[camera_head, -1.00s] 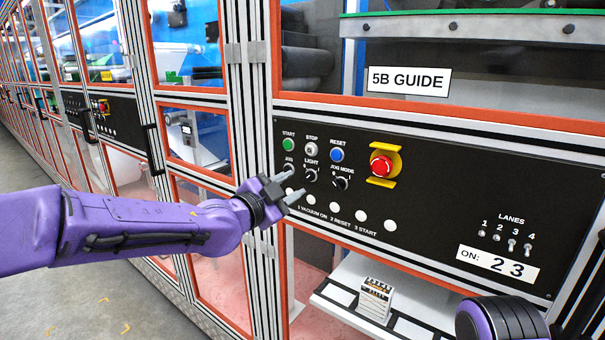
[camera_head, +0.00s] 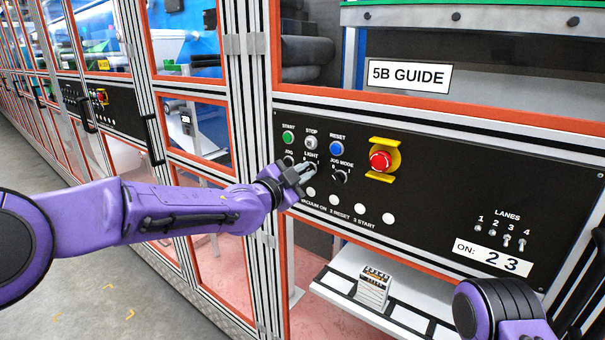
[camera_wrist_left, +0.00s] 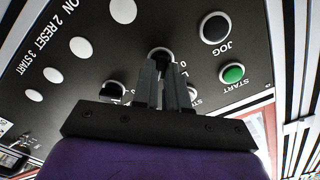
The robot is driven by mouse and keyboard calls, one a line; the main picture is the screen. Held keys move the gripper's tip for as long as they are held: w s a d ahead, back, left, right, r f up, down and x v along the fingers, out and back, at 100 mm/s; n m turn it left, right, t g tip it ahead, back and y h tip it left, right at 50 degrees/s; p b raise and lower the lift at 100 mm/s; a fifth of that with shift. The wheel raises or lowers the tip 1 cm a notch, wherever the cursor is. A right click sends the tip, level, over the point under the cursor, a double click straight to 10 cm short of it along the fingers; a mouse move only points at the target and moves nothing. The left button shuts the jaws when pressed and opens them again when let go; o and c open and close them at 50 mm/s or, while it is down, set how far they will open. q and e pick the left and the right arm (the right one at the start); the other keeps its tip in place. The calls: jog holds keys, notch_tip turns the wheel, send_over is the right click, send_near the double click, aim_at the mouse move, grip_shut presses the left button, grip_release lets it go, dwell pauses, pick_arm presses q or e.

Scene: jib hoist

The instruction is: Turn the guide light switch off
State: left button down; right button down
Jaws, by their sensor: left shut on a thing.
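The guide's LIGHT switch (camera_wrist_left: 161,53) is a black rotary knob on the black control panel (camera_head: 440,190), under the 5B GUIDE label. In the wrist view, its knob sits at the tips of my left gripper (camera_wrist_left: 163,66), between the two fingers. In the head view, my left gripper (camera_head: 305,173) reaches the switch from the left and covers most of it. The gripper is shut on the knob. Which way the knob points cannot be told. My right arm shows at the lower right; its gripper is out of view.
The JOG button (camera_wrist_left: 215,27) and green START button (camera_head: 288,137) are close by. The JOG MODE knob (camera_head: 340,176) is just right of the gripper. A red emergency stop (camera_head: 381,160) with yellow guard stands out further right. Lane toggles (camera_head: 507,238) sit at the far right.

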pick_arm(q)
jog(key=shift+n, duration=0.4)
jog(key=n+p, duration=0.2)
jog(key=n, duration=0.1)
jog(key=shift+a+r+n, duration=0.1)
jog(key=shift+n, duration=0.3)
jog(key=n, duration=0.4)
jog(key=n+p, duration=0.1)
jog(key=n, duration=0.8)
jog(key=shift+w+a+f, duration=0.15)
jog(key=shift+w+f, duration=0.05)
jog(key=shift+f, duration=0.05)
jog(key=shift+n, duration=0.3)
jog(key=c, duration=1.1)
grip_release()
jog(key=shift+c, duration=0.2)
